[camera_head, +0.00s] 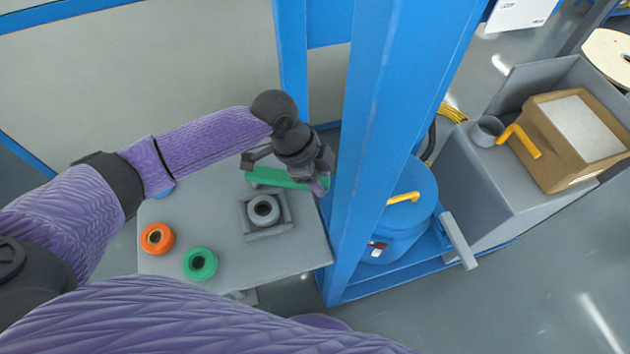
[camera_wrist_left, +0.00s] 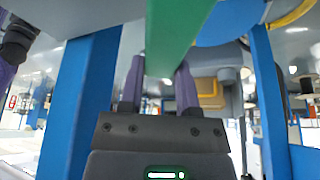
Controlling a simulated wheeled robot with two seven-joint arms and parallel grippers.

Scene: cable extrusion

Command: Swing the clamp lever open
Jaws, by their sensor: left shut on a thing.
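A long flat green bar (camera_head: 275,178), which looks like the clamp lever, lies just above the grey square block with a round grey ring (camera_head: 263,210). My left gripper (camera_head: 318,183) is at the bar's right end, close to the blue post, and is shut on it. In the left wrist view the green bar (camera_wrist_left: 178,30) runs from the top edge down between the two purple fingers. The exact contact is partly hidden by the fingers. My right gripper is in neither view.
An orange ring (camera_head: 157,239) and a green ring (camera_head: 200,264) lie on the grey table (camera_head: 165,208). A blue post (camera_head: 385,110) stands close right of the gripper. Beyond it are a blue drum (camera_head: 405,225) and a cardboard box (camera_head: 560,160).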

